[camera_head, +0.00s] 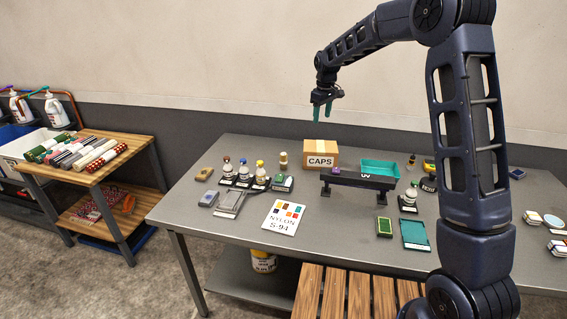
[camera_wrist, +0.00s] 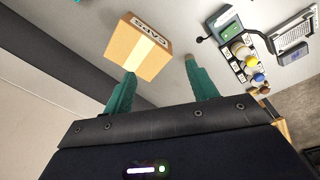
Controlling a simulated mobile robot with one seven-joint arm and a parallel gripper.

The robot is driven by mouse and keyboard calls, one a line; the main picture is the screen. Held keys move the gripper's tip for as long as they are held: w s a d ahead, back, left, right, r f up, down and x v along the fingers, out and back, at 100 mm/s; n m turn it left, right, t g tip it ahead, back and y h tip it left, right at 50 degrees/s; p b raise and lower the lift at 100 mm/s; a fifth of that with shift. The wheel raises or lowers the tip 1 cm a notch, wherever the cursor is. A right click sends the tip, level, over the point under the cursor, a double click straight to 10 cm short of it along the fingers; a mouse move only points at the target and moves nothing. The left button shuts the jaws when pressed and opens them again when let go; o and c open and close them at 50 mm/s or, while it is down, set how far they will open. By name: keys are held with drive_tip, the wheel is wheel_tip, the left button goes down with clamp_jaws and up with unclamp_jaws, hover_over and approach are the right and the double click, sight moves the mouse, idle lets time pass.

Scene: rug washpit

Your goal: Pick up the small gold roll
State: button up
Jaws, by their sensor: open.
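A small tan-gold upright piece (camera_head: 283,160) stands on the grey table just left of the cardboard CAPS box in the head view. It is too small to tell for sure that it is the gold roll. My gripper (camera_head: 327,108) has green fingers and hangs in the air above the back of the table, over the box area. In the wrist view my gripper (camera_wrist: 160,82) is open, with nothing between its fingertips.
The CAPS box (camera_head: 321,154) stands close to the tan-gold piece. Several bottles (camera_head: 243,170) stand to its left. A dark raised stand (camera_head: 358,181) with a teal tray (camera_head: 380,168) is to the right. A wooden cart (camera_head: 92,160) holds several patterned rolls at far left.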

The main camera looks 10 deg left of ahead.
sight(283, 161)
drive_tip(key=a+f+n, duration=0.1)
drive_tip(key=a+f, duration=0.4)
drive_tip(key=w+a+f+n, duration=0.1)
drive_tip(key=a+f, duration=0.4)
drive_tip(key=a, duration=0.1)
drive_tip(key=w+a+f+n+g, duration=0.1)
drive_tip(key=a+f, duration=0.4)
drive_tip(key=shift+w+a+f, duration=0.1)
drive_tip(key=shift+w+a, duration=0.05)
drive_tip(key=shift+a, duration=0.15)
drive_tip(key=shift+a+f, duration=0.1)
drive_tip(key=shift+f, duration=0.1)
wheel_tip(283, 161, down, 6)
drive_tip(key=shift+r, duration=0.25)
drive_tip(key=shift+d+f, duration=0.2)
drive_tip(key=shift+f, duration=2.35)
drive_tip(key=shift+c, duration=0.5)
drive_tip(key=c, duration=1)
